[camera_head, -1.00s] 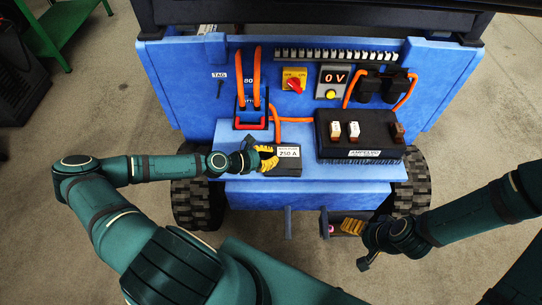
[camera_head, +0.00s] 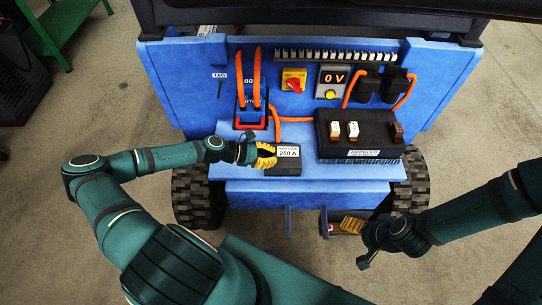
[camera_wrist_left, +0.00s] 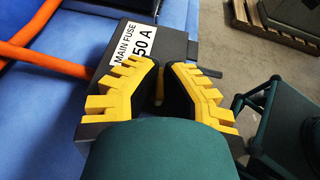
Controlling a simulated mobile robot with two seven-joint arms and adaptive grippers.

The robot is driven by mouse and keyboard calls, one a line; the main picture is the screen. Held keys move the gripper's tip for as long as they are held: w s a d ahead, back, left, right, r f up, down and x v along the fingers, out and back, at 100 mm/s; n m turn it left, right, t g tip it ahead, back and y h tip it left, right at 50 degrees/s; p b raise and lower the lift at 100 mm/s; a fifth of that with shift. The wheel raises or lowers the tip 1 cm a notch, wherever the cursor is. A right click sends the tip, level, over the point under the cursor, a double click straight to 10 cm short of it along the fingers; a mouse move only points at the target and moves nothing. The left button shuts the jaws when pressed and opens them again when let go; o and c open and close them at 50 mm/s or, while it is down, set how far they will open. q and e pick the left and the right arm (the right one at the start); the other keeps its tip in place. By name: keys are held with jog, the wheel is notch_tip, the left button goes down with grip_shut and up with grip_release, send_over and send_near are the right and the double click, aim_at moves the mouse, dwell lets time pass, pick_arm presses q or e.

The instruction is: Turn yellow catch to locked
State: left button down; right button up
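The black main fuse box (camera_head: 288,160), labelled 250 A, sits on the blue ledge. It also shows in the wrist view (camera_wrist_left: 178,48). A small yellow piece (camera_wrist_left: 158,88), which looks like the yellow catch, shows in the narrow gap between my left fingers in the wrist view. My left gripper (camera_head: 267,155) is at the left end of the fuse box, its fingers (camera_wrist_left: 164,66) close together around this piece. The fingers hide most of the catch, so its position cannot be read. My right gripper (camera_head: 345,225) is low at right, near a small open drawer; its finger gap is unclear.
A black box with switches (camera_head: 360,140) stands right of the fuse box. The ledge's front edge is just below the fuse box.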

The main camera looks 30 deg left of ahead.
pick_arm(q)
jog(key=shift+f, duration=0.1)
jog(key=c, duration=1.1)
grip_release()
jog(key=v, duration=1.2)
jog(key=shift+o, duration=0.3)
